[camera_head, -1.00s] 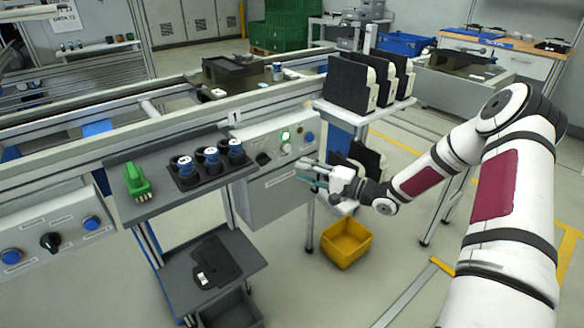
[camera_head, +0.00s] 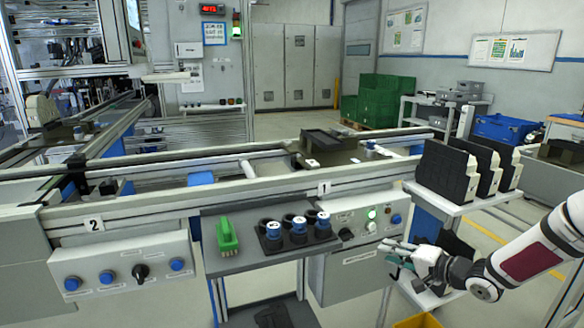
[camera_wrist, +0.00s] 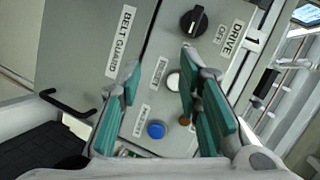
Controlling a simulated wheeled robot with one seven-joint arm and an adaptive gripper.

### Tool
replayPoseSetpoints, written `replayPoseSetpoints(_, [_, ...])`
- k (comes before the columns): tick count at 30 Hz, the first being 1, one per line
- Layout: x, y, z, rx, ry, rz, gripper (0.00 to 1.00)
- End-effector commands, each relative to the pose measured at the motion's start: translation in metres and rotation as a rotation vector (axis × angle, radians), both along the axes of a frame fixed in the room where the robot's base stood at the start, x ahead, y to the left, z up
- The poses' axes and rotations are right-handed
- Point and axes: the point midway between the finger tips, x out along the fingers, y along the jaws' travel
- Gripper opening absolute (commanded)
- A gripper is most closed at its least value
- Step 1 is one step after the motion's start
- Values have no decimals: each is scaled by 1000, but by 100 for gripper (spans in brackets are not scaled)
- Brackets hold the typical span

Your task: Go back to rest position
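My gripper (camera_head: 398,254) is in front of the control box (camera_head: 342,270) under position 1 of the line. In the wrist view my gripper (camera_wrist: 160,95) has its two green-padded fingers apart, with nothing between them but the panel behind. That panel shows a black rotary knob (camera_wrist: 194,22), a white button (camera_wrist: 173,81) and a blue button (camera_wrist: 156,130). The fingertips seem apart from the panel; the exact gap cannot be told. My arm comes in from the right edge.
A grey shelf (camera_head: 215,262) holds a green brush (camera_head: 227,236) and several blue-capped cups. Black bins (camera_head: 447,172) stand on a white stand (camera_head: 440,204) near my arm. A yellow bin (camera_head: 420,321) is on the floor below. A second control box (camera_head: 125,270) is at left.

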Motion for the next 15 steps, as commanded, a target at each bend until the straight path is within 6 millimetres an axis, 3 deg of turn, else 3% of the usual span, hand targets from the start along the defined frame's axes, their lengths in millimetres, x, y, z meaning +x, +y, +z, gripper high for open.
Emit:
replayPoseSetpoints(8, [-11, -18, 42, -565, 117, -58, 32])
replayPoseSetpoints(15, [-61, -33, 100, -938, 253, -96, 32])
